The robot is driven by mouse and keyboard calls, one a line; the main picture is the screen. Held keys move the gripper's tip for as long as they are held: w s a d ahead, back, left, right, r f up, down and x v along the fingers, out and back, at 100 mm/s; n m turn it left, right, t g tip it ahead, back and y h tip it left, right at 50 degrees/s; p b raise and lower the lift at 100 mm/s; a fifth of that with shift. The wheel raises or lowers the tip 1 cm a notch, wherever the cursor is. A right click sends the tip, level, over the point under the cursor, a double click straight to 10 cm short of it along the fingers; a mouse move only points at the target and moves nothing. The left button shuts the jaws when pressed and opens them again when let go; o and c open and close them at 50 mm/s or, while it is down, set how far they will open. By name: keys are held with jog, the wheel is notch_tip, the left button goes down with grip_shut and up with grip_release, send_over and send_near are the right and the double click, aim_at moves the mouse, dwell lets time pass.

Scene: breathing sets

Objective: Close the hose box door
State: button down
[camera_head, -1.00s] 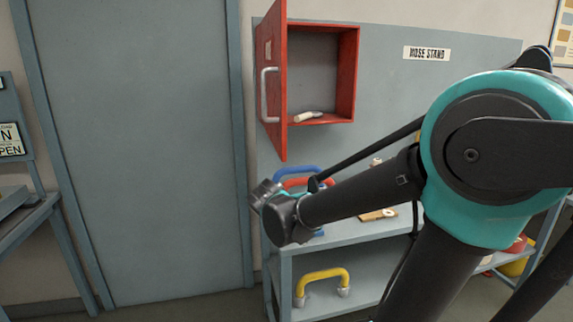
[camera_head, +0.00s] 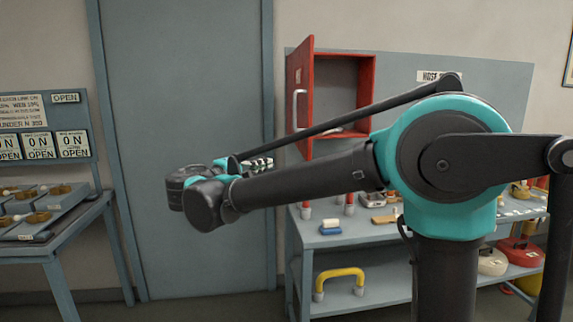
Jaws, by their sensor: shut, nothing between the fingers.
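The red hose box (camera_head: 366,92) is mounted on the grey wall panel. Its red door (camera_head: 306,68) stands wide open, swung out toward me from the box's left edge. A pale upright handle (camera_head: 298,110) is on the door's outer face. The box interior is partly hidden behind my arm, and a small pale item shows at its bottom. My gripper (camera_head: 262,163) shows partly behind my wrist, left of and below the door, in front of the grey door panel. It is shut and empty, and appears apart from the door.
A bench (camera_head: 330,241) below the box holds several small items, with a yellow handle (camera_head: 340,280) on its lower shelf. At left, a table (camera_head: 45,246) carries trays beneath OPEN signs (camera_head: 73,144). A large grey door (camera_head: 188,90) lies between them.

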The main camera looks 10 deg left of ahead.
jog(key=s+d+x, duration=0.1)
jog(key=d+x, duration=0.1)
jog(key=x, duration=1)
jog(key=shift+s+d, duration=0.15)
jog(key=shift+s, duration=0.05)
jog(key=shift+d, duration=0.15)
